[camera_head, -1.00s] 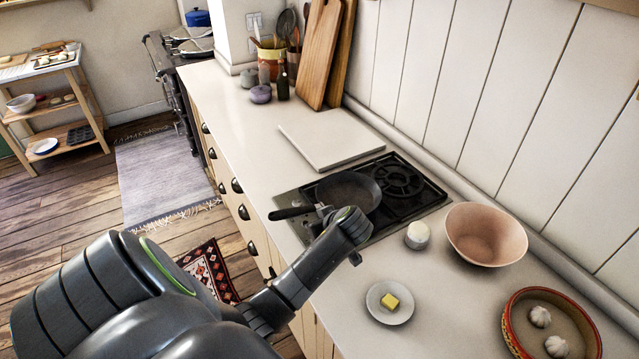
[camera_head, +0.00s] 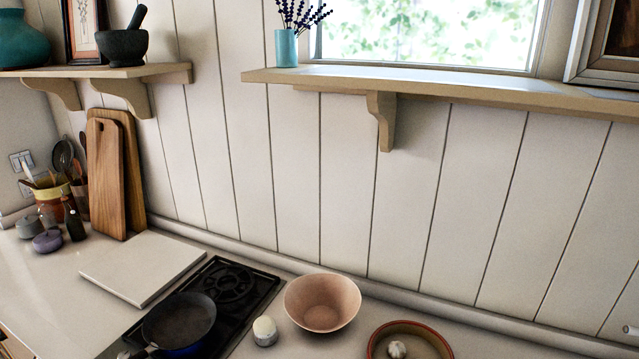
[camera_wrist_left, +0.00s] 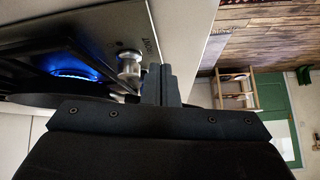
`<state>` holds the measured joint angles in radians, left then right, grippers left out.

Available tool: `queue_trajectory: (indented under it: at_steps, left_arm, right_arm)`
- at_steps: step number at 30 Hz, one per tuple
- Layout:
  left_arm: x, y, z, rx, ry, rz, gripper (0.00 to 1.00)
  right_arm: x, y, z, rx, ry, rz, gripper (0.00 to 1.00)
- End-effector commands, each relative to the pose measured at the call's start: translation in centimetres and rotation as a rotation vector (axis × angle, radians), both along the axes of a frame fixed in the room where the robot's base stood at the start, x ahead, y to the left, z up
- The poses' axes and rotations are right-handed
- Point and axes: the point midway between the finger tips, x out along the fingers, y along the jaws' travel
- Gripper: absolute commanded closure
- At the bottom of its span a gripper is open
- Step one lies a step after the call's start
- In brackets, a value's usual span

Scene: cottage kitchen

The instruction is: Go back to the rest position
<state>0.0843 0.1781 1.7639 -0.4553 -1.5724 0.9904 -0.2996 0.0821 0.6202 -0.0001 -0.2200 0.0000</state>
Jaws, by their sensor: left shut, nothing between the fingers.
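My left gripper (camera_wrist_left: 160,85) shows in the left wrist view, its two dark fingers together with nothing between them. It is close to the front of the hob (camera_wrist_left: 110,25), beside a silver control knob (camera_wrist_left: 130,65). I cannot tell whether the fingers touch the knob. A blue flame (camera_wrist_left: 75,74) burns under the dark frying pan (camera_wrist_left: 30,100). In the head view the pan (camera_head: 178,322) sits on the hob (camera_head: 240,285) with a blue glow at its underside. No left gripper can be made out in the head view. My right gripper is in neither view.
A pink bowl (camera_head: 322,303), a small white-topped pot (camera_head: 265,331) and a red-rimmed dish (camera_head: 408,340) stand right of the hob. A pale board (camera_head: 142,267) lies left of it. A wooden shelf (camera_head: 440,88) juts from the wall above. Wooden floor (camera_wrist_left: 265,35) is open beyond the counter.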

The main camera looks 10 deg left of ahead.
Motion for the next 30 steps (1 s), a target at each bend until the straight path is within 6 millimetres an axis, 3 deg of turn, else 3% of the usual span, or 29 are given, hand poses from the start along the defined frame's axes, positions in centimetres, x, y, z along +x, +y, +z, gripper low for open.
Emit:
queue_trajectory:
  at_steps: [1,8,18,28,30]
  left_arm:
    - [-1.8,-0.5,-0.5,-0.017,0.034,-0.048,1.0]
    - [-8.4,-2.8,-1.3,-0.082,0.164,-0.301,1.0]
    - [-17.3,-6.6,0.4,-0.142,0.285,-0.678,1.0]
    - [-22.8,-9.2,3.1,-0.154,0.331,-0.94,1.0]
    - [-22.2,-9.1,1.3,-0.157,0.337,-0.939,1.0]
  right_arm:
    - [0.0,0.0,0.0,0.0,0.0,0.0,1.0]
    - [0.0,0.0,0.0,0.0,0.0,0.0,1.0]
    - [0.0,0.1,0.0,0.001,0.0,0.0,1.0]
    - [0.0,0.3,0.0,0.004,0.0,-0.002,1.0]
    - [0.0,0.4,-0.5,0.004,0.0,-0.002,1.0]
